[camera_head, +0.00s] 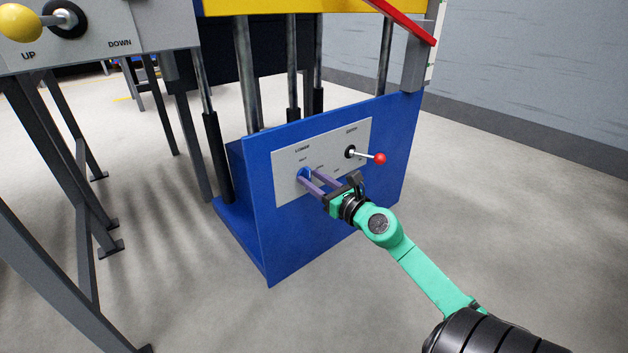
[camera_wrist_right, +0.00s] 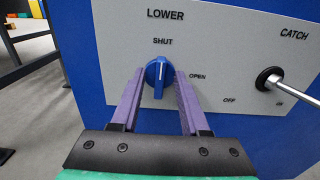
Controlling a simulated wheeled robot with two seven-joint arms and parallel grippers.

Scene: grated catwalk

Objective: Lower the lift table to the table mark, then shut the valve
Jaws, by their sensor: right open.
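The blue valve knob (camera_wrist_right: 158,78) is on the grey panel under the word LOWER; its grip stands roughly upright, in line with SHUT, with OPEN to its right. My right gripper (camera_head: 313,178) is open at the panel, its purple fingers on either side of the knob; the wrist view shows the same fingers (camera_wrist_right: 158,88). I cannot tell whether they touch it. The lift table (camera_head: 290,6) shows only its yellow lower edge at the top, on upright rods above a blue base (camera_head: 335,215). The table mark is not clearly visible. My left gripper is out of view.
A CATCH lever with a red ball (camera_head: 380,158) sticks out just right of the knob. A red bar (camera_head: 402,20) and grey post (camera_head: 414,65) stand at the right corner. A yellow-knobbed UP/DOWN lever (camera_head: 20,23) is upper left. The right floor is clear.

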